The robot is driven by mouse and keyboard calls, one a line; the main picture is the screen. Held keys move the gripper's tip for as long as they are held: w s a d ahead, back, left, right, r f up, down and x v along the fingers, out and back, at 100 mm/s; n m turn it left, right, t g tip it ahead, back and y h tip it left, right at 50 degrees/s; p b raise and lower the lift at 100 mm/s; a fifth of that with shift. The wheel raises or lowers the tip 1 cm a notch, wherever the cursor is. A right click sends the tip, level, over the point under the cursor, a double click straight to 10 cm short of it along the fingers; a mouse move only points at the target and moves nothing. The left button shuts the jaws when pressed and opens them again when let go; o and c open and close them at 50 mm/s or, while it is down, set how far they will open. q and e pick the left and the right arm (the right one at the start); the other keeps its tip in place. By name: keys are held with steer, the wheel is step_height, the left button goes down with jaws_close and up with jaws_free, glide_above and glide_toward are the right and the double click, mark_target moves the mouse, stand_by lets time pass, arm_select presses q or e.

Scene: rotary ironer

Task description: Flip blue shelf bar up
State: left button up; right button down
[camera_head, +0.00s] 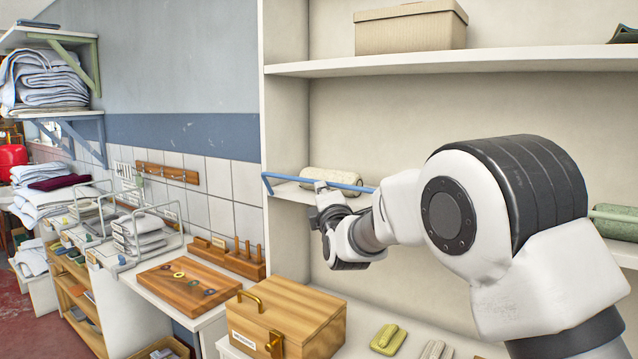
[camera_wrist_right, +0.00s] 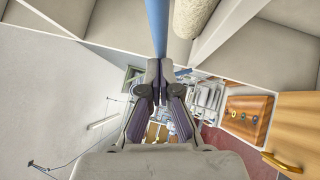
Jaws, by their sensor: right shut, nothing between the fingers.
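The blue shelf bar (camera_head: 335,182) runs along the front of the middle shelf in the head view, and its left end bends back to the shelf side. My right gripper (camera_head: 320,190) is at the bar, near its left part, with its fingers shut and empty. In the right wrist view the blue bar (camera_wrist_right: 157,22) runs from the top edge down to the closed fingertips (camera_wrist_right: 160,66), which cover part of it. I cannot tell whether they touch it. My right arm hides the bar's right part. My left gripper is not in view.
A pale roll (camera_head: 331,177) lies on the shelf behind the bar, and a green roll (camera_head: 615,222) lies farther right. Below, a wooden box (camera_head: 290,318) with a brass handle and green and grey items stand on the counter. A cardboard box (camera_head: 410,28) sits on the upper shelf (camera_head: 450,62).

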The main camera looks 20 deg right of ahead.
mark_target(329, 183)
steer(key=r+m+g+p, duration=0.1)
steer(key=p, duration=0.1)
steer(key=w+d+r+m+g+p, duration=0.1)
steer(key=p, duration=0.1)
steer(key=d+m+g+p, duration=0.1)
steer(key=p, duration=0.1)
steer(key=shift+w+r, duration=0.3)
steer(key=shift+r, duration=0.1)
steer(key=shift+w+d+m+p, duration=0.1)
steer(key=shift+d+m+p, duration=0.2)
steer(key=shift+p, duration=0.35)
steer(key=shift+w+d+p, duration=0.2)
steer(key=shift+w+p, duration=0.05)
steer(key=shift+p, duration=0.35)
